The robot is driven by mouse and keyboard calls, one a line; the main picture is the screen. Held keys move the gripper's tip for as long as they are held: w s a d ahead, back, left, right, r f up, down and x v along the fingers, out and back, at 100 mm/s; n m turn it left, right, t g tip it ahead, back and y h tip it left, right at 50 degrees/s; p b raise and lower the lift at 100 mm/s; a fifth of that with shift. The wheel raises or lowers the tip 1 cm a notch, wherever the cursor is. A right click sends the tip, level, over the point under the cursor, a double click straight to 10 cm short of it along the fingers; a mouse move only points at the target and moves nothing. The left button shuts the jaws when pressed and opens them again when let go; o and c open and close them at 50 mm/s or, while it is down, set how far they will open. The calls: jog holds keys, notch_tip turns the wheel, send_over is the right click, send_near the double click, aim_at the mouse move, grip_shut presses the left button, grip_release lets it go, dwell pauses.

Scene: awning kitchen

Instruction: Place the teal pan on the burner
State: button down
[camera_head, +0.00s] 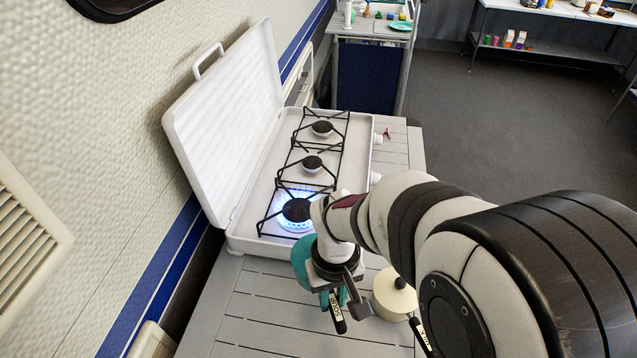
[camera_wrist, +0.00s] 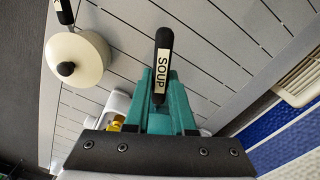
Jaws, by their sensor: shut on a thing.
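The teal pan (camera_head: 301,256) shows partly behind my wrist in the head view, just off the stove's near edge. Its black handle (camera_head: 338,318) sticks out toward the near side; in the wrist view the handle (camera_wrist: 163,62) reads SOUP. My gripper (camera_head: 335,296) is shut on the handle; in the wrist view its teal fingers (camera_wrist: 160,100) flank it. The pan's body is mostly hidden, and I cannot tell whether it touches the counter. The nearest burner (camera_head: 297,210) is lit with a blue flame and bare, just beyond my wrist.
A cream lidded pot (camera_head: 393,296) stands right of my gripper, its handle pointing near; it also shows in the wrist view (camera_wrist: 82,55). The white stove (camera_head: 262,232) has its lid (camera_head: 225,125) raised on the left. Two other burners are bare. The slatted counter (camera_head: 265,320) is clear at near left.

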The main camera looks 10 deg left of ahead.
jog(key=w+d+r+m, duration=0.2)
jog(key=w+d+r, duration=0.2)
jog(key=d+r, duration=0.3)
jog(key=w+d+r+m, duration=0.2)
jog(key=w+d+r, duration=0.2)
jog(key=r, duration=0.4)
jog(key=w+a+f+n, duration=0.1)
jog(key=w+a+f, duration=0.2)
jog(key=a+f, duration=0.4)
jog(key=w+a+f+n, duration=0.2)
jog(key=a+f, duration=0.4)
jog(key=a, duration=0.6)
jog(key=shift+w+a+f, duration=0.25)
jog(key=shift+w+f, duration=0.1)
jog(key=shift+w, duration=0.05)
jog(key=c, duration=0.8)
grip_release()
jog(key=shift+o, duration=0.2)
